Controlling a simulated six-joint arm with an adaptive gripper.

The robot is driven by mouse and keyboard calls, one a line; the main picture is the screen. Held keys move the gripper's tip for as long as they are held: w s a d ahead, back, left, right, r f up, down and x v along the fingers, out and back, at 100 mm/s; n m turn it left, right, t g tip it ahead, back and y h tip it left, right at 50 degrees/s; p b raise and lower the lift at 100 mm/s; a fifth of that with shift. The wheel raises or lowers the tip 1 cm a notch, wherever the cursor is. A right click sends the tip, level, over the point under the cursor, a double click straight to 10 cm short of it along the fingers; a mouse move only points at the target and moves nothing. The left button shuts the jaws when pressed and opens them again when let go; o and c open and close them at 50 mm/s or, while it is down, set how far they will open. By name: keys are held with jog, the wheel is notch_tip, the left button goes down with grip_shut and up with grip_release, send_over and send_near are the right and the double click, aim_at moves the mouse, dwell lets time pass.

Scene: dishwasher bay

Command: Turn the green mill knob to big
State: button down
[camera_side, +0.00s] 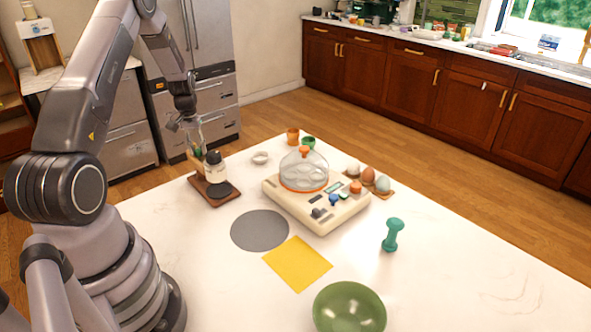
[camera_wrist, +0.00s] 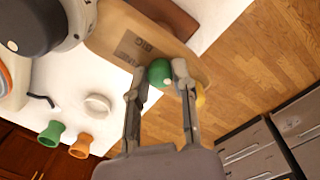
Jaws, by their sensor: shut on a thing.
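The green mill knob (camera_wrist: 160,73) is a small rounded knob with a pale mark, at the edge of a tan panel in the wrist view. My gripper (camera_wrist: 161,70) has one fingertip on each side of it and is shut on it. The panel (camera_wrist: 178,50) carries a dark label with "BIG" readable and other lettering too small to read. In the side view the mill (camera_side: 215,174) stands on a brown board at the left table edge, with my gripper (camera_side: 196,145) at its upper left. The fingers largely hide the knob there.
A yellow part (camera_wrist: 201,98) lies just beside the right finger. A white dish (camera_side: 260,158), an orange cup (camera_side: 293,136) and a green cup (camera_side: 309,142) stand nearby. A cream egg cooker (camera_side: 325,216) is to the right. The table's left edge is close.

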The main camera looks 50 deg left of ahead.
aim_at(197, 151)
jog(key=n, duration=1.1)
jog(key=shift+y, duration=0.3)
jog(key=shift+n, duration=0.5)
jog(key=c, duration=0.9)
grip_release()
notch_tip(197, 151, up, 12)
jog(key=shift+s+d, duration=0.15)
jog(key=shift+s, duration=0.1)
